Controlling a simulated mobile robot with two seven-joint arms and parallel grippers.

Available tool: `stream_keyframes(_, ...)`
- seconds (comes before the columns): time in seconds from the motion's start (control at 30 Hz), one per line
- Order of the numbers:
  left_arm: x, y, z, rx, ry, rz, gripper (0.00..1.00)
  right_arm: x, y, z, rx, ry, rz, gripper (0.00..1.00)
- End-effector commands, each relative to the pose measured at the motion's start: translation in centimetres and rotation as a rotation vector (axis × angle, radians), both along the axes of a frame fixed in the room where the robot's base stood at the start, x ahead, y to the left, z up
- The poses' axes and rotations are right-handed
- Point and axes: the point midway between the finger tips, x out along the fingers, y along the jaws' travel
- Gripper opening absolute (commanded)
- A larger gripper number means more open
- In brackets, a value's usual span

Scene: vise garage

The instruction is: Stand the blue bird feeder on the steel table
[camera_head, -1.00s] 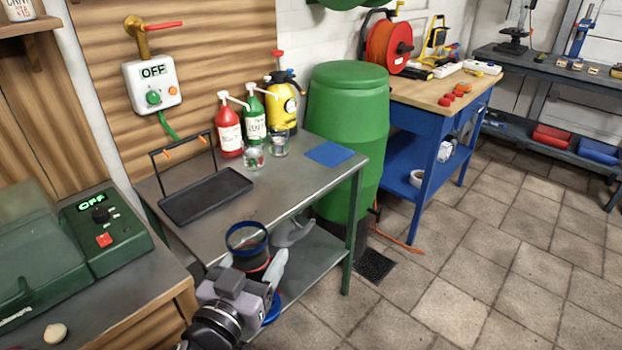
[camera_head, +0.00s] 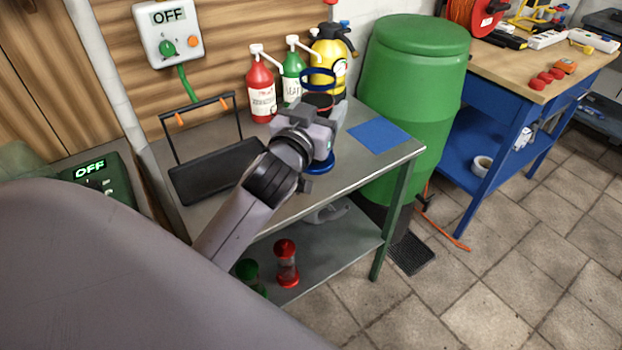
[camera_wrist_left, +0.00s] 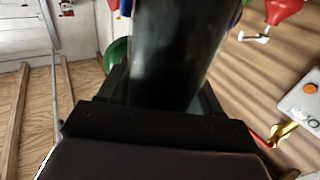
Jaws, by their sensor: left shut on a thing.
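The blue bird feeder shows in the head view as a blue ring (camera_head: 318,77) at its top and a blue base (camera_head: 322,166) below. My left gripper (camera_head: 324,130) is shut on its body, which my gripper mostly hides. The feeder looks upright over the right half of the steel table (camera_head: 345,182). I cannot tell whether its base touches the tabletop. In the left wrist view a dark, see-through tube (camera_wrist_left: 175,50), the feeder's body, fills the space between the fingers. My right gripper is not in view.
A blue mat (camera_head: 378,135) lies right of the feeder. A black tray with a handle (camera_head: 215,172) stands at left. Red (camera_head: 261,90) and green (camera_head: 293,75) pump bottles stand behind. Red (camera_head: 287,263) and green (camera_head: 250,275) feeders stand on the lower shelf.

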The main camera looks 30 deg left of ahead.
Motion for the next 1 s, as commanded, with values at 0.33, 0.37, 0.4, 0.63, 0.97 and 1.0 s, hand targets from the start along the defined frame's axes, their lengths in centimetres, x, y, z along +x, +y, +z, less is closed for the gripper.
stream_keyframes(0.33,4.6,4.5,7.4,-0.023,0.002,0.068,0.0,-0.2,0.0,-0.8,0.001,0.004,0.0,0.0)
stream_keyframes(0.37,4.7,4.7,7.7,-0.025,0.002,0.07,0.0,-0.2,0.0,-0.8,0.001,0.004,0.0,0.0)
stream_keyframes(0.4,4.9,4.8,8.0,-0.027,0.005,0.072,0.0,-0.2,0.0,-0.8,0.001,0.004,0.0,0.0)
stream_keyframes(0.63,5.1,5.1,5.5,-0.029,0.017,0.073,0.0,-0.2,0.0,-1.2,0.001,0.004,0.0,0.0)
stream_keyframes(0.97,5.1,5.0,-3.2,-0.03,0.015,0.072,0.0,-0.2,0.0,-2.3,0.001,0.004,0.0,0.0)
stream_keyframes(1.0,5.1,5.0,-4.1,-0.03,0.014,0.072,0.0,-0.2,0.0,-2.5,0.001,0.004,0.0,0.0)
